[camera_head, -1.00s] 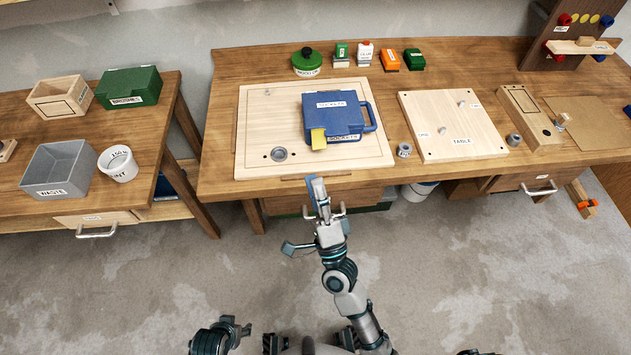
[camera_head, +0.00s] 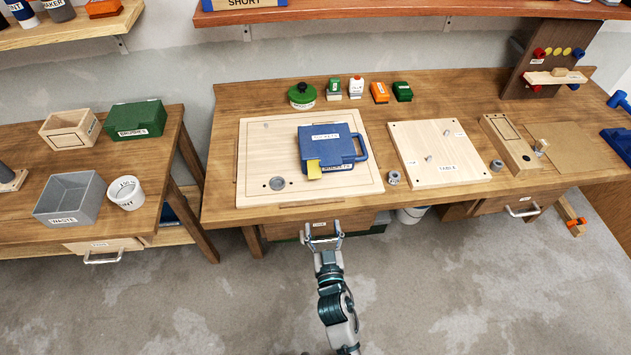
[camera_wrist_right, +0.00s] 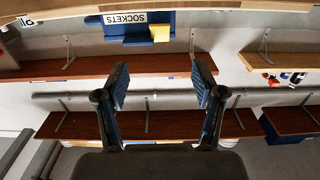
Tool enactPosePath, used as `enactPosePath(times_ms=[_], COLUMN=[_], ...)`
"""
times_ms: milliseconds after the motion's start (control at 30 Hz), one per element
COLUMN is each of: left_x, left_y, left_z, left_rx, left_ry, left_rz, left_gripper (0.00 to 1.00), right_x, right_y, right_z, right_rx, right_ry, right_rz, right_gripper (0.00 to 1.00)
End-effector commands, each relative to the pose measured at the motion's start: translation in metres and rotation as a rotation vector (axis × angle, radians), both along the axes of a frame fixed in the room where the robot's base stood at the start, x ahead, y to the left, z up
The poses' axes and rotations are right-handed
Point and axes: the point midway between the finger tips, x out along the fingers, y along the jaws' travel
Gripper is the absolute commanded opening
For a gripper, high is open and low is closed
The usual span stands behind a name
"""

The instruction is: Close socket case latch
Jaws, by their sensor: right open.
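The blue socket case (camera_head: 331,146) lies closed on a pale wooden board on the bench, its carry handle to the right. A yellow latch piece (camera_head: 314,169) is at its front left edge, beside the "SOCKETS" label. I cannot tell whether the latch is fastened. My right gripper (camera_head: 323,234) is open and empty in front of the bench edge, apart from the case. In the right wrist view, the open fingers (camera_wrist_right: 162,78) show below the case (camera_wrist_right: 115,30) and its yellow latch (camera_wrist_right: 160,34). My left gripper is out of view.
The pale board (camera_head: 255,190) has a round grey insert near its front. A pegged wooden plate (camera_head: 437,153) and a small metal fitting (camera_head: 393,178) are right of it. A green round container (camera_head: 302,95) and small boxes stand behind. A drawer is under the front edge.

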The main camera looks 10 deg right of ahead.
Motion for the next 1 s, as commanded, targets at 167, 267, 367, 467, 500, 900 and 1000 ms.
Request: enactPosePath(times_ms=[167,267,367,467,500,900,1000], left_x=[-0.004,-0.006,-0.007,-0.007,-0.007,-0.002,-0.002], left_y=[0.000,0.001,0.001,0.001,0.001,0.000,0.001], left_z=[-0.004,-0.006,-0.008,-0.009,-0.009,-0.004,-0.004], left_rx=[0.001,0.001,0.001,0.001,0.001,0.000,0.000], left_ry=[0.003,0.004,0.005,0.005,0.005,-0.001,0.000], left_rz=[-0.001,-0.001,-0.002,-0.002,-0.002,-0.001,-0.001], left_gripper=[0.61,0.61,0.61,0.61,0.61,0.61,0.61], right_x=[0.039,0.063,0.087,0.110,0.118,0.159,0.160], right_y=[0.000,0.001,0.001,0.002,0.002,0.003,0.003], right_z=[0.003,0.002,0.002,0.002,0.002,0.001,0.001], right_rx=[-0.002,-0.002,-0.001,0.000,0.000,0.002,0.002], right_ry=[-0.006,-0.004,-0.004,-0.004,-0.004,-0.002,-0.002], right_rz=[0.001,0.002,0.001,0.001,0.002,0.001,0.002], right_gripper=[0.69,0.69,0.69,0.69,0.69,0.69,0.69])
